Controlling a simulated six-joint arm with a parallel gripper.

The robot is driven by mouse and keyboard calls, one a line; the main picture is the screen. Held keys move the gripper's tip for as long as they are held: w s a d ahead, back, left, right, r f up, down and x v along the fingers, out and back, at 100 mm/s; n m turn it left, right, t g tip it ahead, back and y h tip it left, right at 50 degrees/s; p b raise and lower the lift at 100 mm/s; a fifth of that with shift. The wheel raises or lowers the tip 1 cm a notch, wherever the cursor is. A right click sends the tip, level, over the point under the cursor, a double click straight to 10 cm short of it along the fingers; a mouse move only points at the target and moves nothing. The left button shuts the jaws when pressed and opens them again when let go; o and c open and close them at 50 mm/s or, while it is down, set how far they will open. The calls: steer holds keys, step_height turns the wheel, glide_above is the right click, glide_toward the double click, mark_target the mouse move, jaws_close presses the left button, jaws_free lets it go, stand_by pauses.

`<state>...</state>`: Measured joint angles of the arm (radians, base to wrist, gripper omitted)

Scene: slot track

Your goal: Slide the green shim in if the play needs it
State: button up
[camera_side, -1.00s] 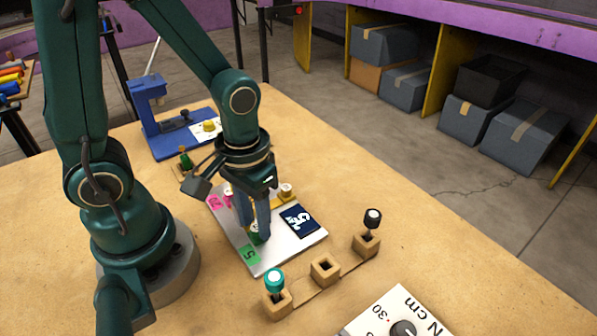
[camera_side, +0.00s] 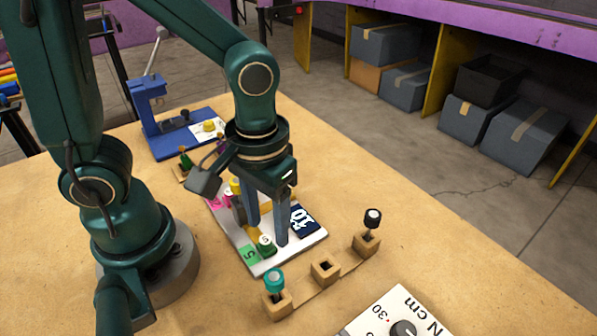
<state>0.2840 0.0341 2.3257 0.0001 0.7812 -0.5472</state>
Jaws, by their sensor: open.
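A white board (camera_side: 262,267) lies in front of my arm, with a green label marked 5 (camera_side: 250,254), a pink label (camera_side: 214,203) and a dark display (camera_side: 304,219) that seems to read 10. A small green piece with a white top (camera_side: 265,244), which looks like the green shim, stands on the board beside the green label. My gripper (camera_side: 268,236) is open, its fingers pointing down over the board. The green piece is near the fingertips, and the fingers do not close on it. A yellow piece (camera_side: 236,186) shows behind. The slot is mostly hidden by my fingers.
A wooden holder row carries a teal-topped driver (camera_side: 275,281) and a black-topped one (camera_side: 373,218), with an empty block (camera_side: 325,269) between. A blue press (camera_side: 152,107) stands behind. A dial plate (camera_side: 394,316) is at the front. The right of the table is clear.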

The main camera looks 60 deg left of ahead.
steer(key=shift+a+r+m+t, duration=1.3)
steer(key=shift+a+r+t, duration=1.4)
steer(key=shift+r, duration=1.9)
steer(key=n+g, duration=0.5)
steer(key=n, duration=0.2)
glide_above(230, 193)
steer(key=shift+y, duration=0.4)
steer(key=f, duration=0.7)
steer(key=shift+w+d+f, duration=0.1)
steer(key=shift+w+f, duration=0.05)
steer(key=shift+w, duration=0.15)
steer(key=shift+s+f+n, duration=0.2)
steer(key=shift+f+n, duration=0.1)
steer(key=shift+n, duration=0.2)
steer(key=shift+n+g+h, duration=0.3)
steer(key=shift+h, duration=0.1)
step_height(230, 193, down, 5)
steer(key=shift+s+f, duration=0.1)
steer(key=shift+s, duration=0.05)
steer(key=a, duration=0.5)
step_height(230, 193, up, 4)
steer(key=shift+d+f, duration=0.1)
steer(key=shift+f, duration=0.15)
steer(key=shift+r, duration=0.7)
